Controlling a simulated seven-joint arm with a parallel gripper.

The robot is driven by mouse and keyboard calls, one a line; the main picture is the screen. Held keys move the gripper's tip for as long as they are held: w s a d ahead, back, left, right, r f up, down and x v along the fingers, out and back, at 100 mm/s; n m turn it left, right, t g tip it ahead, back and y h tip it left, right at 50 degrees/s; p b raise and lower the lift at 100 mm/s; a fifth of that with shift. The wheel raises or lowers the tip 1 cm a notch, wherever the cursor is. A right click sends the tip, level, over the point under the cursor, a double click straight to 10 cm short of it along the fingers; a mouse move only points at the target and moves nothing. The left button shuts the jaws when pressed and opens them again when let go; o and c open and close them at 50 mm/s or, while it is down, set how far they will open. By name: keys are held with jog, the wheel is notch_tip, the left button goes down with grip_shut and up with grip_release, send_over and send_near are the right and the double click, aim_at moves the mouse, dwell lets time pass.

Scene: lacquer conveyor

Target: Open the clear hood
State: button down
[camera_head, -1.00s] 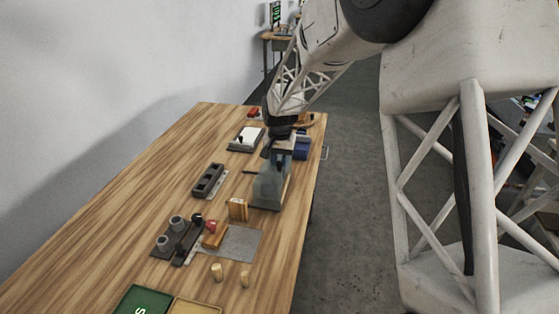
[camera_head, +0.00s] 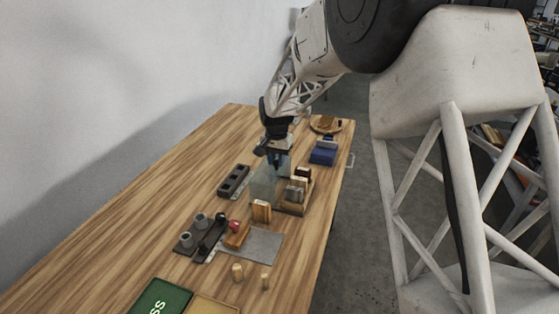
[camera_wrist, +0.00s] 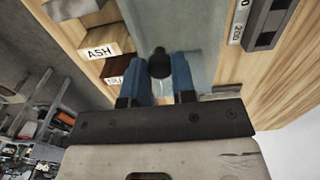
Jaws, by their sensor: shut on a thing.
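The clear hood (camera_head: 264,184) stands tipped up at the left edge of its wooden base (camera_head: 291,209), and the blocks (camera_head: 296,190) in the base show uncovered. My gripper (camera_head: 275,161) is at the hood's upper edge. In the wrist view my gripper (camera_wrist: 163,62) has its two blue fingers shut on the hood's black knob (camera_wrist: 159,66). The see-through hood panel (camera_wrist: 180,25) lies behind the knob. A block labelled ASH (camera_wrist: 99,50) and a darker block (camera_wrist: 116,70) sit to the left of the panel.
A dark slotted holder (camera_head: 233,181) lies left of the hood. A blue box (camera_head: 323,153) and a round wooden board (camera_head: 325,124) lie beyond it. A small wooden block (camera_head: 261,211), a grey mat (camera_head: 262,244) and a dark fixture (camera_head: 203,236) are nearer. Bare table (camera_head: 120,235) is at left.

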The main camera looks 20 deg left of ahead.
jog(key=c, duration=0.9)
grip_release()
jog(key=shift+a, duration=0.15)
jog(key=shift+c, duration=0.2)
jog(key=shift+r, duration=0.1)
jog(key=shift+r, duration=3.85)
